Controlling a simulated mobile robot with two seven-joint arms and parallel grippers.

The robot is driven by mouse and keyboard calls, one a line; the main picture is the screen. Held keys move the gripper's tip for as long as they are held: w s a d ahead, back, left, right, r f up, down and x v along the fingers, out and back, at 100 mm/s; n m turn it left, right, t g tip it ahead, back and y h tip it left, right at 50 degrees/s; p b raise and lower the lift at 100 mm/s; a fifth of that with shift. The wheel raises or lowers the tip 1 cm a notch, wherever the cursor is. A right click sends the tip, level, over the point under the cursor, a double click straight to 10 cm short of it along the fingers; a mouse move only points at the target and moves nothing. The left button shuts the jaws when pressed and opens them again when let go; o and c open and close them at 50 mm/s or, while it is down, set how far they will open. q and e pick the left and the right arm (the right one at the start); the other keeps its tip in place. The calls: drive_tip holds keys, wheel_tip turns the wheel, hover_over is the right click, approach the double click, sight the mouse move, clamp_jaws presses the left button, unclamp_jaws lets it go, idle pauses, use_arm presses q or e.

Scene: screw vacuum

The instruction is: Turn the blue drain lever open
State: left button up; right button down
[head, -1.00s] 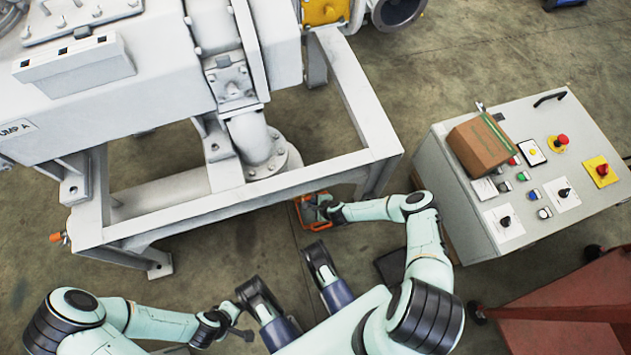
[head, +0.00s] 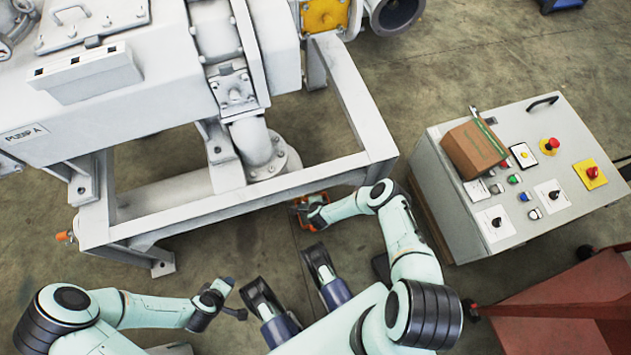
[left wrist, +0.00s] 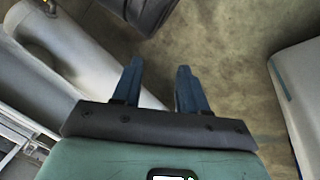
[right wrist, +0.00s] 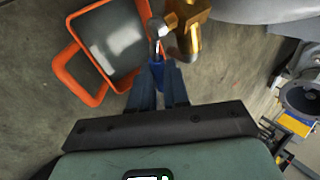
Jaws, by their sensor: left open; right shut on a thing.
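In the right wrist view, the blue drain lever (right wrist: 157,75) sits between the fingertips of my right gripper (right wrist: 158,76), which is shut on it. The lever runs up to a silvery stem beside a brass valve (right wrist: 190,18). In the head view my right gripper (head: 312,214) is low beside the pump frame, and the lever is too small or hidden to make out there. My left gripper (left wrist: 158,75) is open and empty; its fingers are well apart in the left wrist view. It hangs over the floor at the lower left of the head view (head: 238,300).
An orange-rimmed tray (right wrist: 72,50) lies on the floor left of the valve. The white pump frame (head: 240,205) overhangs this spot. A control cabinet (head: 450,222) with a cardboard box (head: 474,150) on it stands to the right. A red cart (head: 560,310) is at the lower right.

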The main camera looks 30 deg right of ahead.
drive_tip(key=c, duration=1.4)
unclamp_jaws()
use_arm(q)
drive_tip(key=s+d+r+g+h+p, duration=0.1)
drive_tip(key=s+d+r+g+p, duration=0.2)
drive_tip(key=s+r+p, duration=0.3)
drive_tip(key=s+d+r, duration=0.1)
drive_tip(key=s, duration=0.2)
drive_tip(key=shift+s+d+m+h, duration=0.25)
drive_tip(key=shift+d+m+h, duration=0.05)
drive_tip(key=shift+d+m, duration=0.1)
use_arm(e)
drive_tip(key=v, duration=1.3)
drive_tip(key=shift+r, duration=0.2)
drive_tip(key=shift+s, duration=0.15)
